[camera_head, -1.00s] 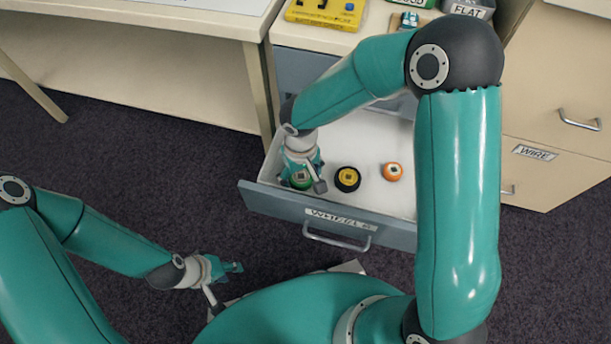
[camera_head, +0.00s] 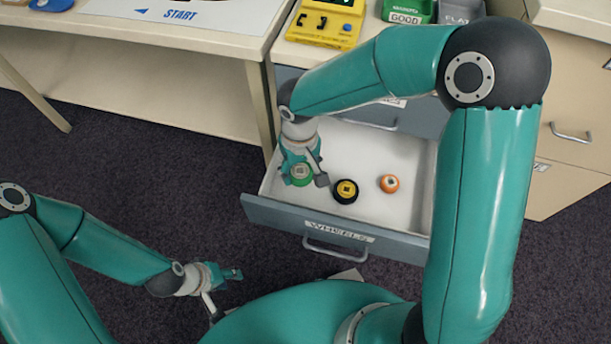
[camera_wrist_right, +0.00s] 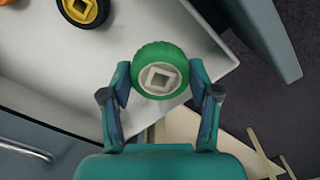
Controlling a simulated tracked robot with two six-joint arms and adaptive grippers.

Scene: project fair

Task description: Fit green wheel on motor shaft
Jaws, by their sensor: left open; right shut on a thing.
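The green wheel (camera_head: 300,175) is held by my right gripper (camera_head: 302,171) at the left side of the open wheels drawer (camera_head: 283,209). In the right wrist view the green wheel (camera_wrist_right: 160,71) sits between the two fingertips, its pale hub with a square hole facing the camera. It appears raised over the drawer's white floor. My left gripper (camera_head: 224,288) is open and empty, low over the dark floor outside the drawer. I see no motor shaft now; my right arm covers part of the cabinet top.
A black wheel with a yellow hub (camera_head: 345,191) and a smaller orange wheel (camera_head: 389,183) lie in the drawer. On the cabinet top are a yellow device (camera_head: 325,24), a green bin labelled GOOD (camera_head: 407,12) and a grey bin (camera_head: 460,12). A table (camera_head: 190,45) stands left.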

